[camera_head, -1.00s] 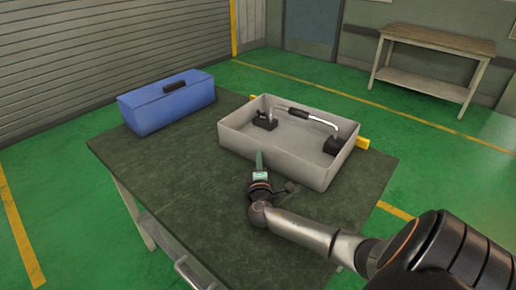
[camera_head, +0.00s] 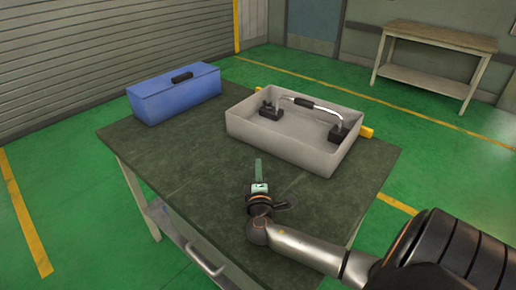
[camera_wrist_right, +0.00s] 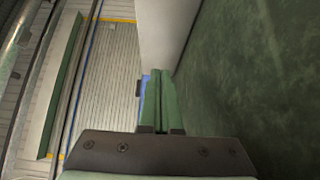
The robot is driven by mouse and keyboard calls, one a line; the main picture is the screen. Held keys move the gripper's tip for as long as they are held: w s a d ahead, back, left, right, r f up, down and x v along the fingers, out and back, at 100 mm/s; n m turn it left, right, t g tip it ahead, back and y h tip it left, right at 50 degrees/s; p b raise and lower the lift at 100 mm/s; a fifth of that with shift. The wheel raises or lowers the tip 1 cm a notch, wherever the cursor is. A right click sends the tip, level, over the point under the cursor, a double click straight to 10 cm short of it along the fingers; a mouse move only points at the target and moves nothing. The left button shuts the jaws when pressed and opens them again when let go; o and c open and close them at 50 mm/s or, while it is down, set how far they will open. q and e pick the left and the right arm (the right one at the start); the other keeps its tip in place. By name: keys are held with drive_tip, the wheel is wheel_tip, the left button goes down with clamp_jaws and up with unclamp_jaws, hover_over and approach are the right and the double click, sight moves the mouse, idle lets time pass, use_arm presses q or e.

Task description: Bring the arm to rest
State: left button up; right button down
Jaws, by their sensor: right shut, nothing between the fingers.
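My right gripper (camera_head: 258,166) is over the dark green table top (camera_head: 170,158), in front of the grey tray and apart from it. Its green fingers (camera_wrist_right: 158,100) are together and empty in the right wrist view. The forearm comes in from the lower right. My left gripper is not in view.
The open grey tray (camera_head: 250,133) holds a curved metal heating element (camera_head: 325,109) with black end blocks. A blue toolbox (camera_head: 177,95) stands at the back left. The table's front left is clear. A wooden bench (camera_head: 440,38) stands far behind.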

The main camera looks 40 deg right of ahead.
drive_tip(key=shift+v, duration=1.3)
